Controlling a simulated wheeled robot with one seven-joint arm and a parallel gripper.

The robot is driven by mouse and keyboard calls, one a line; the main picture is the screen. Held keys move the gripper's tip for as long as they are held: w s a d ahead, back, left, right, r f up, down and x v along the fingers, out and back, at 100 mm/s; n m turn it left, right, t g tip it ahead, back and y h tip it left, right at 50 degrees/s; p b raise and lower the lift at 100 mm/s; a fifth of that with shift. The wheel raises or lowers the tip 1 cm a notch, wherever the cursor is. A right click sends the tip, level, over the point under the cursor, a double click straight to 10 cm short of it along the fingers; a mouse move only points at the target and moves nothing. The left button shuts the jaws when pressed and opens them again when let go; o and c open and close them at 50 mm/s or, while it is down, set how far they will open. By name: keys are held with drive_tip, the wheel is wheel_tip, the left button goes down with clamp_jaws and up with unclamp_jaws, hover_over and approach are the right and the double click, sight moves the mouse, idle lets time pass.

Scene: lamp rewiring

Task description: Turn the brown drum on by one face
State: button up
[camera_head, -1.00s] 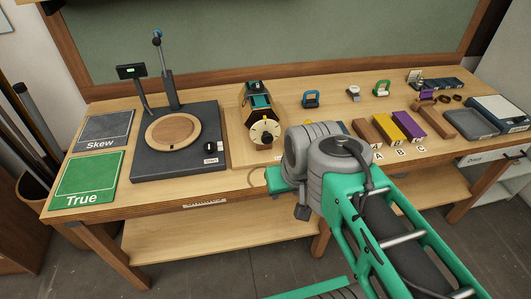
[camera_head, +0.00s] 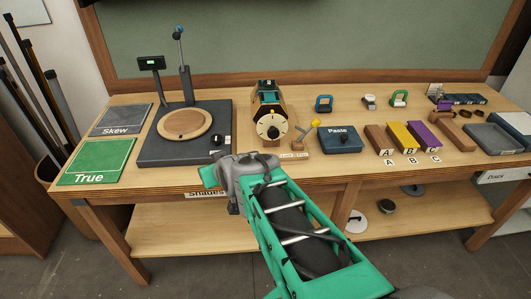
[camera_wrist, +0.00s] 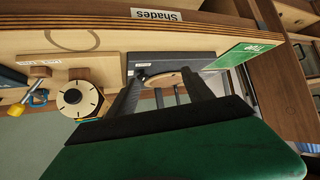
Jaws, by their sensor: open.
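The brown drum (camera_head: 284,103) sits in a wooden stand on the bench, right of the dark turntable board. The dial plate also shows in the wrist view (camera_wrist: 77,98), at left in the inverted picture. My gripper's fingers (camera_wrist: 165,85) are open and empty in the wrist view, apart from the drum. In the head view, my wrist is in front of the bench, left of and nearer than the drum; the fingertips are hard to make out there.
A yellow-tipped lever (camera_head: 310,131) stands beside the drum, with the blue Paste box (camera_head: 338,140) to its right. The turntable board (camera_head: 165,150) with upright posts is at left. Brown, yellow and purple blocks stand farther right.

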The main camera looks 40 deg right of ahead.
drive_tip(key=w+d+f+m+t+h+b, duration=0.1)
drive_tip(key=d+f+m+t+h+b, duration=0.3)
drive_tip(key=d, duration=0.9)
drive_tip(key=h+b, duration=0.3)
drive_tip(key=h, duration=0.1)
approach(273, 135)
drive_tip(key=shift+m+t, duration=0.4)
drive_tip(key=shift+t, duration=0.1)
drive_tip(key=x, duration=0.5)
drive_tip(key=p+x, duration=0.1)
drive_tip(key=x, duration=0.2)
drive_tip(key=shift+d+f, duration=0.3)
drive_tip(key=shift+d, duration=0.05)
clamp_jaws()
